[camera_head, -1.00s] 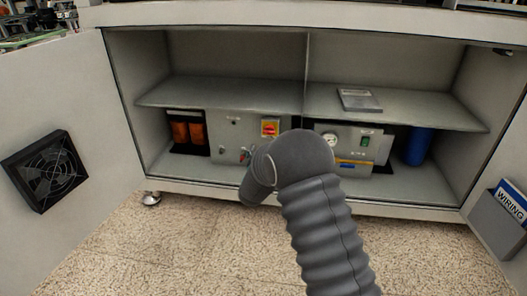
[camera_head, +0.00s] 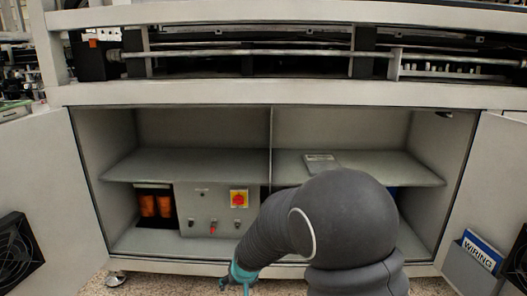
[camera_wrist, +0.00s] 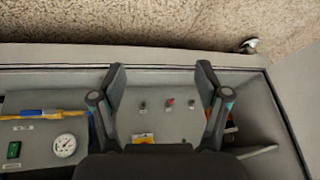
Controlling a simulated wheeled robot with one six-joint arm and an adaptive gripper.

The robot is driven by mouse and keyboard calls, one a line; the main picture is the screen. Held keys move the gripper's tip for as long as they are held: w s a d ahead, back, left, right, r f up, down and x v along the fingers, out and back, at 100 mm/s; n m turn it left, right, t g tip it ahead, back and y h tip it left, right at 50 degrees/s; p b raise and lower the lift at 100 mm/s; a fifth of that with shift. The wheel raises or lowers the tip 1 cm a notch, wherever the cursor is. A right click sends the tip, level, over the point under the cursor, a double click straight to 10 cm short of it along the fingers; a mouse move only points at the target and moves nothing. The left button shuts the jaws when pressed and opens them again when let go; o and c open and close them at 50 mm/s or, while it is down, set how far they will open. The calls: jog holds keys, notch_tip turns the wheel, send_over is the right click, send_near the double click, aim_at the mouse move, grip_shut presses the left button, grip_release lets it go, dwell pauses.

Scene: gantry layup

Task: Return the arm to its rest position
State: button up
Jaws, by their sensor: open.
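My gripper (camera_wrist: 161,80) is open in the wrist view, its two dark fingers spread apart with nothing between them. In the head view only a small teal part of my gripper (camera_head: 240,275) shows, low in front of the open cabinet. My dark arm covers the right middle of the cabinet there. The wrist view looks at a grey control box (camera_wrist: 160,120) with several small knobs, roughly upside down. The same control box (camera_head: 200,218) with a red and yellow switch (camera_head: 239,199) stands on the cabinet floor in the head view.
The cabinet shelf (camera_head: 170,165) carries a flat grey item (camera_head: 320,163). Orange parts (camera_head: 155,206) stand left of the box. Both doors are open: the left has a fan (camera_head: 15,250), the right a wiring pocket (camera_head: 481,252). A gauge (camera_wrist: 65,145) shows in the wrist view.

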jog(key=s+d+r+m+h+p, duration=0.1)
jog(key=s+d+r+p, duration=0.3)
jog(key=s+d+r, duration=0.7)
jog(key=s+d+r+m+t+h+p, duration=0.1)
jog(key=s+d+r+p, duration=0.3)
jog(key=s+d+r, duration=0.8)
jog(key=s+r, duration=0.5)
jog(key=r, duration=0.2)
jog(key=shift+d+m+h, duration=0.25)
jog(key=shift+m+h, duration=0.05)
jog(key=shift+m, duration=0.1)
